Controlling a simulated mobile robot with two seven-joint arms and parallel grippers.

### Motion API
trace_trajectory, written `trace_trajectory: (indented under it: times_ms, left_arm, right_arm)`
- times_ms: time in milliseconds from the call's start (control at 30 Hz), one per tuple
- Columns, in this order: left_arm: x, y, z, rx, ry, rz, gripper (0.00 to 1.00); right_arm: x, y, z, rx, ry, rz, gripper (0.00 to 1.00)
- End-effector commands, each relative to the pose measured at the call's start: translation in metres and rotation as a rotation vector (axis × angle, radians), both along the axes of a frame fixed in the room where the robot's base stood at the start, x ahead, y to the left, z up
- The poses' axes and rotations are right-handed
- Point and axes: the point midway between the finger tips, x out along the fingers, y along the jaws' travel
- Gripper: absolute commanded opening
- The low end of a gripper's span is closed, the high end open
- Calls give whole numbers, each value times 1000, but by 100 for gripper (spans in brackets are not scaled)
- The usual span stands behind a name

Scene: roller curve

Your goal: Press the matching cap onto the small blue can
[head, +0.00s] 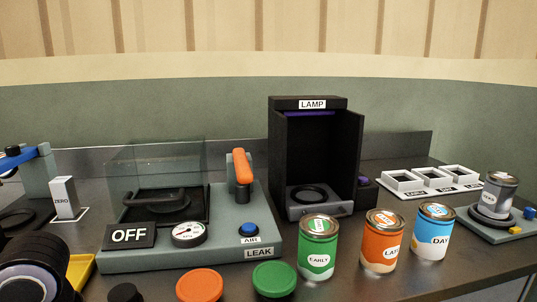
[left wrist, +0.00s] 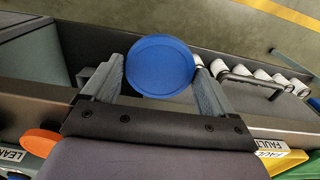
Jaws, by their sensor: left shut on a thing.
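In the left wrist view my left gripper (left wrist: 160,80) is shut on a round blue cap (left wrist: 160,66), held flat between its two fingers. In the head view the blue can (head: 433,232), labelled DAY, stands upright on the bench at the right end of a row of three cans. The gripper's fingers and the blue cap do not show in the head view. My right gripper is in neither view.
A green can (head: 317,246) and an orange can (head: 382,241) stand left of the blue can. An orange cap (head: 200,285) and a green cap (head: 274,279) lie in front. The leak tester (head: 235,205), lamp box (head: 312,103) and grey can (head: 498,195) stand around.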

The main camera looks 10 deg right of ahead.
Motion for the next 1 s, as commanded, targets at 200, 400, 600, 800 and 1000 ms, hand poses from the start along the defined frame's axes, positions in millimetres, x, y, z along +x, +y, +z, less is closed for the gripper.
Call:
trace_trajectory:
  times_ms: [200,400,600,800,1000]
  left_arm:
    - [0,25,-103,2,10,12,59]
    - [3,42,-175,2,6,15,59]
    - [4,45,-200,-5,0,10,59]
    - [6,47,-180,0,-3,16,59]
    - [6,47,-142,0,-2,15,59]
  right_arm:
    - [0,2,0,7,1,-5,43]
    - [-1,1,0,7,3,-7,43]
    - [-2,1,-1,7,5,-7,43]
    - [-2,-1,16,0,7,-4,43]
    - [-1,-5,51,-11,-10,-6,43]
